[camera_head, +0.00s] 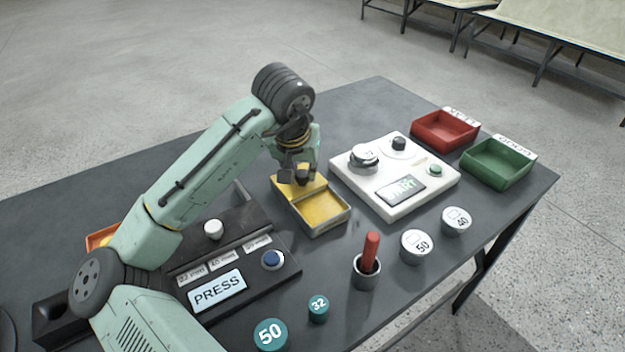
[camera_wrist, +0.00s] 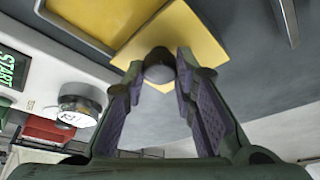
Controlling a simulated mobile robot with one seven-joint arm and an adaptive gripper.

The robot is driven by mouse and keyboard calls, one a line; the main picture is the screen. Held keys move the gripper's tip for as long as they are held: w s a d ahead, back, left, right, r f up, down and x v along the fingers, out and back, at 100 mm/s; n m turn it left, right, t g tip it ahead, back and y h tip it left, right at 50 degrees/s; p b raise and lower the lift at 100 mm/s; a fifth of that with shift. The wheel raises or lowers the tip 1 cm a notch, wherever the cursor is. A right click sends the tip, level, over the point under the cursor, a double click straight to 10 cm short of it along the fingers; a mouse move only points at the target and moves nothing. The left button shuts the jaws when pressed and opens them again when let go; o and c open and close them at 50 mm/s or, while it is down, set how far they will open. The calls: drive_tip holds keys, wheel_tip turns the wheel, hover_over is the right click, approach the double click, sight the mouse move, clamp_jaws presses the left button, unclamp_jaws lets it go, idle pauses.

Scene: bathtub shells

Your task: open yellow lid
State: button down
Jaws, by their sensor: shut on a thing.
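A yellow tray-like box (camera_head: 321,211) with a grey rim stands in the middle of the table, its yellow inside showing. The yellow lid (camera_head: 312,186) is at its far end, under my gripper (camera_head: 299,176). In the wrist view the lid (camera_wrist: 195,45) is a flat yellow plate with a dark round knob (camera_wrist: 159,67). The knob sits between the fingertips of my gripper (camera_wrist: 160,75), which is shut on it. Part of the box (camera_wrist: 100,25) shows at the top left there. In the head view my arm and gripper hide part of the lid.
A white machine (camera_head: 395,178) with a START display stands close right of the box. A black PRESS panel (camera_head: 285,262) lies to the left. A cup with a red handle (camera_head: 367,270) and several labelled round weights stand in front. Red (camera_head: 445,131) and green (camera_head: 497,164) trays stand far right.

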drive_tip(key=c, duration=1.3)
unclamp_jaws()
drive_tip(key=shift+r, duration=0.15)
drive_tip(key=v, duration=1.1)
drive_tip(key=shift+s+r, duration=0.2)
drive_tip(key=shift+r, duration=0.15)
